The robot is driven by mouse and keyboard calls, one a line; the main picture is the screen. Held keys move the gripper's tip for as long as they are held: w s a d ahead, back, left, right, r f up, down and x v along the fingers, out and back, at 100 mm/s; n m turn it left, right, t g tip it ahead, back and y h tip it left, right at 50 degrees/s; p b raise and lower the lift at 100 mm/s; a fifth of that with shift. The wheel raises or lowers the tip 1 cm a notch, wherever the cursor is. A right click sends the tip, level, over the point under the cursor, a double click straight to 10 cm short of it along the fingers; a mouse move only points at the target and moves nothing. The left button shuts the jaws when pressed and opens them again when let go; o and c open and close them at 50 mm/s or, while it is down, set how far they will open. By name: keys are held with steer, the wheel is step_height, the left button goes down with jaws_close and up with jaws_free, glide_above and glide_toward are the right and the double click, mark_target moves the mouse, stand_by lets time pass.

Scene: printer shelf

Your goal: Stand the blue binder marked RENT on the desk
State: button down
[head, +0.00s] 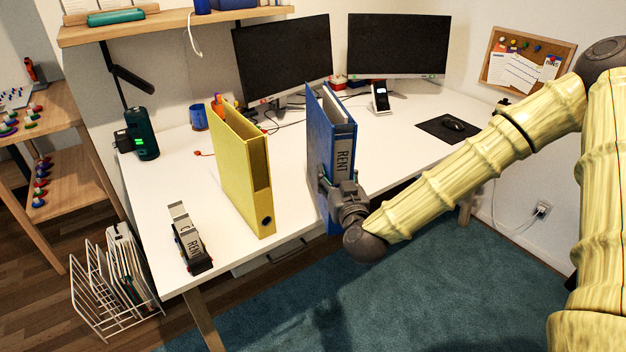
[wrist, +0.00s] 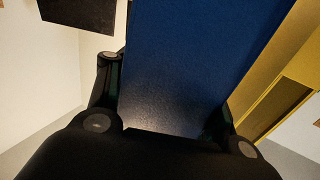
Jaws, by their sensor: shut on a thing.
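The blue binder (head: 320,135) stands upright, its spine label reading RENT, at the front edge of the white desk (head: 285,150). My gripper (head: 338,190) is shut on its lower part from the front. The binder also fills the middle of the wrist view (wrist: 195,60), between my two fingers (wrist: 165,120). Its lower end is partly hidden by my gripper, and I cannot tell whether it touches the desk top.
A yellow binder (head: 240,170) stands upright to the left, with a gap between. A small dark holder with a RENT label (head: 190,240) sits at the desk's front left corner. Two monitors (head: 283,60), a phone stand (head: 380,97) and a blue mug (head: 198,117) stand behind.

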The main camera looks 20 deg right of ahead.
steer(key=w+f+p, duration=0.1)
steer(key=w+f, duration=0.1)
steer(key=w, duration=0.6)
steer(key=w+f+p, duration=0.2)
steer(key=w+f, duration=0.1)
steer(key=w, duration=0.5)
steer(key=shift+a, duration=0.15)
steer(key=shift+f, duration=0.1)
steer(key=c, duration=0.5)
jaws_free()
steer(key=shift+s, duration=0.1)
steer(key=s, duration=0.4)
steer(key=s+b, duration=0.1)
steer(key=s, duration=0.7)
steer(key=shift+a+b, duration=0.3)
steer(key=shift+b, duration=0.05)
